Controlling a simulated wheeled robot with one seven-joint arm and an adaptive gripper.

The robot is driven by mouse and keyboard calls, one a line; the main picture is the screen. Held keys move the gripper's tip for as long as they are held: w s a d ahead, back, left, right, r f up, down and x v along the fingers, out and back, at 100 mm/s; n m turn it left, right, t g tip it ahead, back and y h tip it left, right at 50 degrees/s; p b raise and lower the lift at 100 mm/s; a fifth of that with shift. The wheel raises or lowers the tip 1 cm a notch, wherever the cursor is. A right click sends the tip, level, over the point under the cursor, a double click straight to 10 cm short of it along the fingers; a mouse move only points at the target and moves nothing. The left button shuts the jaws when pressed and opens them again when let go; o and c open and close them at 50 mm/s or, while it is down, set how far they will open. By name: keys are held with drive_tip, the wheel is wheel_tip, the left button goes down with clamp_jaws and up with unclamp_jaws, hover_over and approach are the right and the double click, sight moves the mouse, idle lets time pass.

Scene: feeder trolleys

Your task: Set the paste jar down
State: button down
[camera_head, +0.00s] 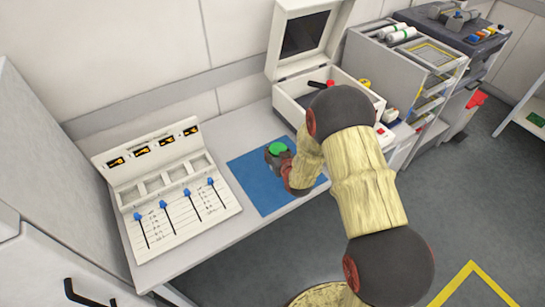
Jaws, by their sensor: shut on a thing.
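The paste jar (278,148) shows only its round green top, in the head view, at the end of my arm. My gripper (272,157) is shut on the jar, and its dark fingers hide most of the jar's side. Both are over the blue mat (251,182) on the grey bench. I cannot tell whether the jar's base touches the mat or hangs just above it.
A white slider panel (163,190) stands left of the mat. An open-lidded white case (291,101) with tools stands behind it, and a trolley with shelves (400,62) is to the right. The mat's left and front parts are clear.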

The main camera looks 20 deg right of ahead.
drive_tip(key=shift+w+a+f, duration=0.2)
drive_tip(key=shift+w+f, duration=0.4)
drive_tip(key=shift+w+f+b, duration=0.1)
drive_tip(key=shift+f+b, duration=0.55)
drive_tip(key=shift+f, duration=0.95)
drive_tip(key=shift+f, duration=0.2)
drive_tip(key=c, duration=0.9)
unclamp_jaws()
